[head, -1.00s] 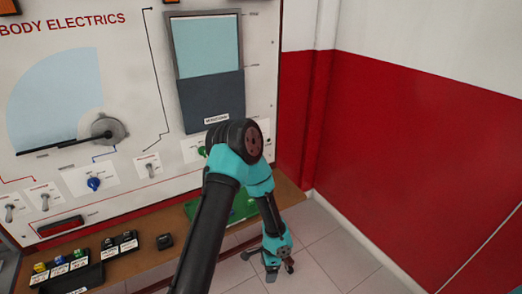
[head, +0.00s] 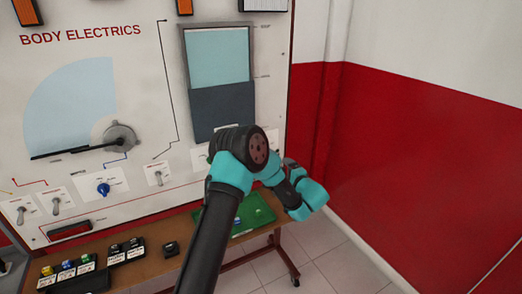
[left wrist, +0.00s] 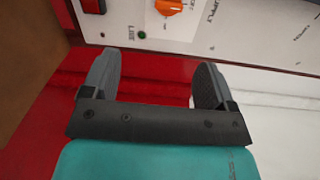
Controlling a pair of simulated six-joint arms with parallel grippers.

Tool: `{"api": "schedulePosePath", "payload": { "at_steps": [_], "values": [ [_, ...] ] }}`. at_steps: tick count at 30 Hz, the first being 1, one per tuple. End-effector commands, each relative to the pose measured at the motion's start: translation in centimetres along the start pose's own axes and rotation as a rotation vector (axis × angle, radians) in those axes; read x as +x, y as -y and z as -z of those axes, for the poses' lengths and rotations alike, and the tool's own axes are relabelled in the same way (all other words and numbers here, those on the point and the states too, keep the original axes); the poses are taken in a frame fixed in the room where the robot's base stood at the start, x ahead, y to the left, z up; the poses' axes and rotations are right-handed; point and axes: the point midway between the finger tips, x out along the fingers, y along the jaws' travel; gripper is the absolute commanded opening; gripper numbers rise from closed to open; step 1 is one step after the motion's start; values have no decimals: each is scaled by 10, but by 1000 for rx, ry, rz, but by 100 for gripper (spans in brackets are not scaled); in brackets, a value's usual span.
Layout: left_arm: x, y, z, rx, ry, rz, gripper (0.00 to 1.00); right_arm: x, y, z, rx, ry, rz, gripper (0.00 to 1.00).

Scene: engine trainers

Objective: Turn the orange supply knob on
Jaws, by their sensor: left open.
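The orange supply knob (left wrist: 168,6) shows at the top edge of the left wrist view, partly cut off, on a white label plate. I cannot make out its setting. My left gripper (left wrist: 157,62) is open and empty. Its two dark fingers are wide apart, and the knob shows beyond their tips, apart from them. In the head view my left arm reaches across the lower middle toward the panel's right end; its gripper cannot be made out there. The orange knob cannot be seen in the head view. My right gripper is not in view.
The white BODY ELECTRICS panel (head: 75,130) carries a blue knob (head: 103,189), several toggle switches and a dial. A wooden ledge below holds small black modules (head: 171,248) and a green board (head: 262,213). A red and white wall (head: 420,150) stands at the right.

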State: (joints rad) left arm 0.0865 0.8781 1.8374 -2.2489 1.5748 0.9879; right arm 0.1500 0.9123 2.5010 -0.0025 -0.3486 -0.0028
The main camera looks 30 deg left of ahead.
Motion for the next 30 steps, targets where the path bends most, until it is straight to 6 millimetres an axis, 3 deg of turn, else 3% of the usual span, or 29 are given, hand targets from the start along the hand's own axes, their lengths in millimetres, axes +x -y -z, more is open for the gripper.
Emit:
{"api": "schedulePosePath", "payload": {
  "at_steps": [4,17,23,30],
  "values": [
    [0,11,3,-66,-6,39,80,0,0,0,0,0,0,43],
    [5,10,2,-65,-5,37,80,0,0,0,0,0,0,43],
    [26,10,2,-65,-3,37,80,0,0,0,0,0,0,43],
    [66,12,2,-66,-2,37,80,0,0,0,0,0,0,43]
  ]
}}
